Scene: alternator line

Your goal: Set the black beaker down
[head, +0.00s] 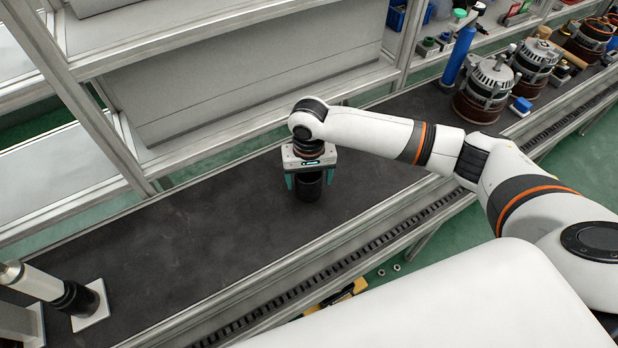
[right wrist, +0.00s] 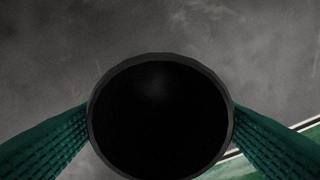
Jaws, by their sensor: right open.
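The black beaker (head: 309,190) appears upright on the dark bench top (head: 225,225), below my right gripper in the head view. My right gripper (head: 310,180) points down over it, with one green finger on each side of the beaker. The jaws are open. In the right wrist view the beaker's round open mouth (right wrist: 160,120) faces the camera, and its inside is dark. The two green fingers of my right gripper (right wrist: 160,138) flank its rim there. The view does not make clear whether they touch the wall. My left gripper does not show.
A white and black cylindrical device stands on a white plate (head: 92,308) at the lower left. A blue bottle (head: 458,56) and several alternators (head: 487,88) stand at the upper right. Metal shelving (head: 150,40) runs behind the bench. Bare bench lies left of the beaker.

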